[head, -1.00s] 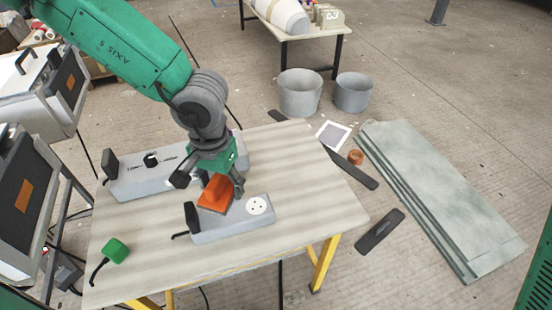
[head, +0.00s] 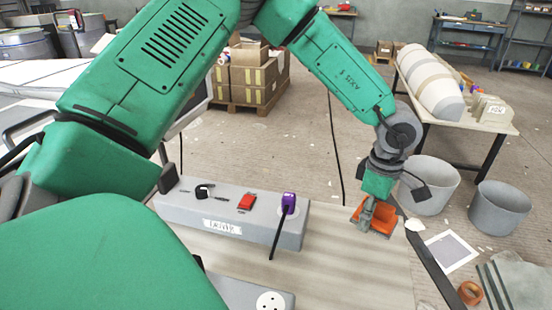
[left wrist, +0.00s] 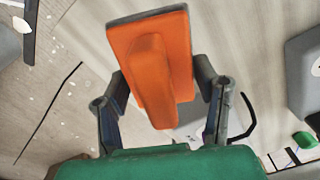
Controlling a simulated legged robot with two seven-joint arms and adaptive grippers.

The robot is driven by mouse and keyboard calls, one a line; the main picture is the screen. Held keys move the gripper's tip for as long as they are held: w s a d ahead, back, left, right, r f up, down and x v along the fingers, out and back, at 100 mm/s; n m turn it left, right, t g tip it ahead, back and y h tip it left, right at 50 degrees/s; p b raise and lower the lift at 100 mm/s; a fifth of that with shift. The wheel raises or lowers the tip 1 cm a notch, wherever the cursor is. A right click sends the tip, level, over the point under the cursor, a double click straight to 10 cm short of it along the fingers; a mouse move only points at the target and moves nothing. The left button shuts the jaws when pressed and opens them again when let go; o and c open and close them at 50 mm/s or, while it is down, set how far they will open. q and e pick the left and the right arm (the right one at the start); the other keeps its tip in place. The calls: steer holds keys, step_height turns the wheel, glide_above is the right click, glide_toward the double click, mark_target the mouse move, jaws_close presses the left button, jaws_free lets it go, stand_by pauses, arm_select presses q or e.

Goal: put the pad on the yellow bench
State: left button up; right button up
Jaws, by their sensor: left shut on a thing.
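The orange pad (head: 377,219) hangs from my left gripper (head: 373,207) over the right far end of the yellow bench (head: 335,262), which has a pale wood-grain top. I cannot tell whether the pad touches the top. In the left wrist view the pad (left wrist: 150,60) has a raised grip ridge along its middle, and the two fingers of my left gripper (left wrist: 162,92) close on it from both sides. My right gripper is not in view. A green arm link covers the bench's near left part.
A grey box (head: 215,212) with a red switch and purple plug (head: 288,203) stands on the bench's far side. A second grey box with a socket (head: 270,301) is nearer. Two buckets (head: 430,186) (head: 497,208) stand on the floor at right. The bench's middle right is clear.

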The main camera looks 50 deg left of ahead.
mark_target(363, 251)
arm_select(q)
steer(key=shift+w+d, duration=0.1)
steer(key=shift+d, duration=0.3)
steer(key=f, duration=0.1)
steer(key=f+b, duration=0.1)
steer(key=f, duration=0.1)
steer(key=shift+d+f, duration=0.25)
steer(key=shift+d, duration=0.15)
steer(key=f+b, duration=0.1)
steer(key=f, duration=0.2)
steer(key=a+f+b, duration=0.1)
steer(key=f, duration=0.2)
steer(key=shift+a, duration=0.1)
steer(key=shift+f, duration=0.25)
steer(key=shift+d+r, duration=0.15)
steer(key=shift+d, duration=0.2)
steer(key=shift+c, duration=0.4)
steer(key=shift+d, duration=0.1)
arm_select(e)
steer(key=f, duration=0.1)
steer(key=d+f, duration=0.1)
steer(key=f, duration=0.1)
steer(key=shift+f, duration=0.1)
arm_select(q)
steer(key=o, duration=1.2)
steer(key=shift+a+f, duration=0.2)
steer(key=shift+a, duration=0.05)
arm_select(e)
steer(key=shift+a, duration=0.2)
